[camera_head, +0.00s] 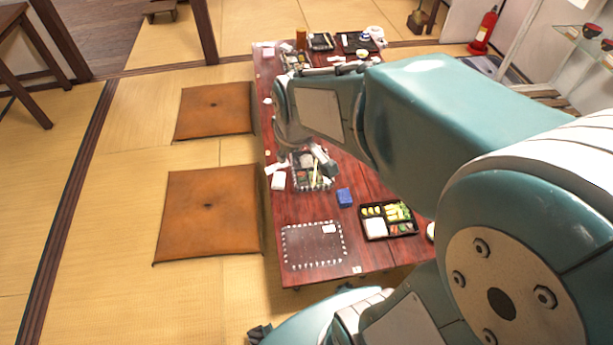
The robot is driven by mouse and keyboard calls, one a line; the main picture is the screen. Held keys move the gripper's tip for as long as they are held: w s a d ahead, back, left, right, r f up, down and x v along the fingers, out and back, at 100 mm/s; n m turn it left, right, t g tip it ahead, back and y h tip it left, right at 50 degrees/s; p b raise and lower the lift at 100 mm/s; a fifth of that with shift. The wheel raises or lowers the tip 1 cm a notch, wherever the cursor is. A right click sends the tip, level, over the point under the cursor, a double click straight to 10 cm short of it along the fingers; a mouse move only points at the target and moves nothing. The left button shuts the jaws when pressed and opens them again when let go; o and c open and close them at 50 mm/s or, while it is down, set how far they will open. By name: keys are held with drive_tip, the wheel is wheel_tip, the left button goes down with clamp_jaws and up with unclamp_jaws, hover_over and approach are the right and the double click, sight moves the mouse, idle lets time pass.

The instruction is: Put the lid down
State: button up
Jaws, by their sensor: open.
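A clear, see-through lid (305,250) with a pale ridged rim and a small white label lies flat on the near left end of the dark red low table (290,215). My gripper (323,165) is open, beyond the lid, over a bento box (311,186). That box has a similar pale ridged edge, and my gripper and wrist hide part of it. I cannot tell whether my fingers touch it. My gripper is apart from the lid near the table end.
A white item (278,181) lies by the left edge. Black trays (321,41) stand at the far end. Brown cushions (208,213) lie left of the table. My arm covers the table's right side.

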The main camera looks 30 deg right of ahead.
drive_tip(key=s+a+r+m, duration=0.1)
drive_tip(key=s+r+m, duration=0.1)
drive_tip(key=s, duration=0.4)
drive_tip(key=s+a+r+m+t, duration=0.1)
drive_tip(key=s+r, duration=0.4)
drive_tip(key=s, duration=0.2)
drive_tip(key=shift+s+a+r+m, duration=0.15)
drive_tip(key=shift+a+r+m, duration=0.15)
drive_tip(key=shift+a+m, duration=0.1)
